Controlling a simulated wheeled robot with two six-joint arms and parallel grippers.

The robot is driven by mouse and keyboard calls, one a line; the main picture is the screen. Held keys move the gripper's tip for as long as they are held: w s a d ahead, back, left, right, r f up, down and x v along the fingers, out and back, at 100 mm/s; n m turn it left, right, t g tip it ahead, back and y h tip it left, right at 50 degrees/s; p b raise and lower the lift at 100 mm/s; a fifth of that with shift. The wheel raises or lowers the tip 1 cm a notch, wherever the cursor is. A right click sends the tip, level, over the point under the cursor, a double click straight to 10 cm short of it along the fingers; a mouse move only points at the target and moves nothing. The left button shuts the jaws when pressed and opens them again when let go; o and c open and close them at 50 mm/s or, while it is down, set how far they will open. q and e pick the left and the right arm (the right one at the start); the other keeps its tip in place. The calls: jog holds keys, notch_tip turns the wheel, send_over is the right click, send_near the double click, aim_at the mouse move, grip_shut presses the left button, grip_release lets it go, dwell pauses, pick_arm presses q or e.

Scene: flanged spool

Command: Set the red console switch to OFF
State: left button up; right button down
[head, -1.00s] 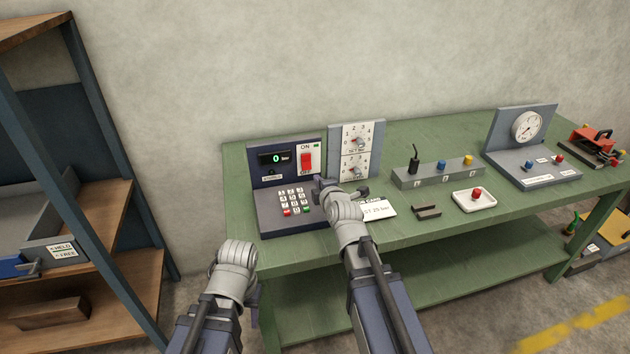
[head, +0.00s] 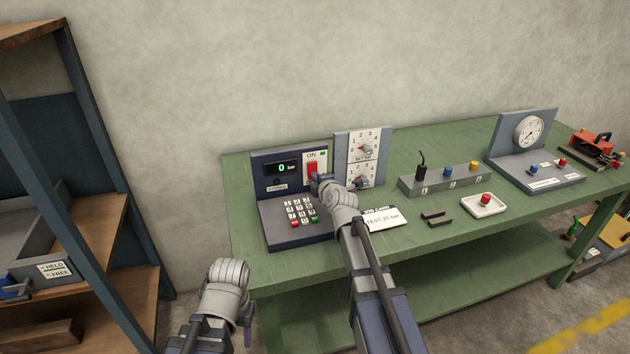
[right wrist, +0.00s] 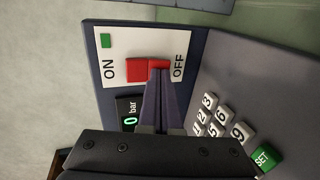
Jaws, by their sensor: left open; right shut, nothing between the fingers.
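The red rocker switch (head: 312,168) sits on a white plate on the upright panel of the dark blue console (head: 283,229). In the right wrist view the red switch (right wrist: 137,70) lies between the printed words ON and OFF, with a small green square near ON. My right gripper (right wrist: 158,68) is shut and empty, its tips at the OFF half of the switch; they look to be touching it. In the head view my right gripper (head: 316,181) covers the switch's lower part. My left gripper (head: 247,335) is low in front of the bench, away from the console; its fingers are barely visible.
The console's keypad (head: 301,211) is below the switch, and its display reads 0 bar. A dial panel (head: 362,155) stands just right. A white card (head: 385,218), dark brackets and a button box (head: 447,180) lie further right. A shelf is at the left.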

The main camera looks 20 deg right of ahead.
jog(key=shift+w+f+b, duration=0.35)
jog(key=shift+s+r, duration=0.2)
jog(key=shift+r+p, duration=0.1)
jog(key=shift+p, duration=0.2)
jog(key=shift+w+r+p, duration=0.15)
jog(key=shift+r+p, duration=0.6)
jog(key=shift+r, duration=0.05)
